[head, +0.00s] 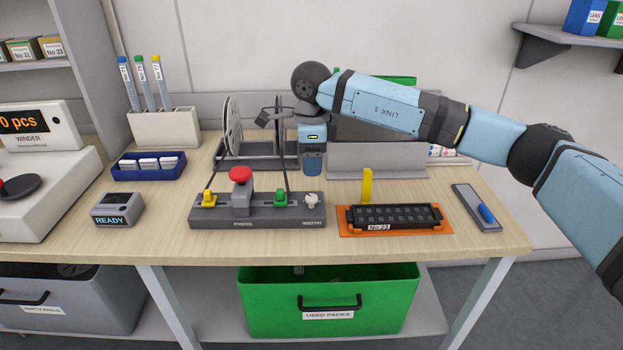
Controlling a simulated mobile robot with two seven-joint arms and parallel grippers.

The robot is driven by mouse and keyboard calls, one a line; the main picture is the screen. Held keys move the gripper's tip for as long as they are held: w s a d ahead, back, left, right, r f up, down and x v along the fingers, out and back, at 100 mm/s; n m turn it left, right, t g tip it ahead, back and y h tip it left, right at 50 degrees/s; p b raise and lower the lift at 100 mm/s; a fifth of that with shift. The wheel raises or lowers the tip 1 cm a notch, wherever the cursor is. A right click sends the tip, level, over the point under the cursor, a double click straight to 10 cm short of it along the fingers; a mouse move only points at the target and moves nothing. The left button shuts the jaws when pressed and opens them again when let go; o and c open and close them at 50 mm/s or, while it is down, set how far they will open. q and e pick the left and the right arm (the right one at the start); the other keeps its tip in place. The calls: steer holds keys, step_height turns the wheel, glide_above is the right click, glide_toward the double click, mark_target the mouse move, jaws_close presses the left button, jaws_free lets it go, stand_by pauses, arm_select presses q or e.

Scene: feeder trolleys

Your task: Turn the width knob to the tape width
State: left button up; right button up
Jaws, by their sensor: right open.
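The width knob (312,201) is a small white knob at the right end of the dark grey press block (258,218), above the word WIDTH. My right gripper (312,172) points down above and behind the knob, apart from it. It is open and looks empty, though its fingers overlap in this view. A reel (234,128) stands in a dark holder behind the block. Thin dark strips slant down toward the block, which bears a red button (241,174), a yellow clamp (209,198) and a green clamp (281,197). The knob's setting is too small to read. My left gripper is out of view.
Right of the block lies an orange tray (344,226) with a black part and an upright yellow piece (367,185). A grey holder with a blue piece (487,213) lies farther right. A READY box (117,210) stands left. Bare tabletop runs along the front.

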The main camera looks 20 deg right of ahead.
step_height(320, 180, up, 4)
steer(key=shift+r, duration=0.1)
stand_by(0.4)
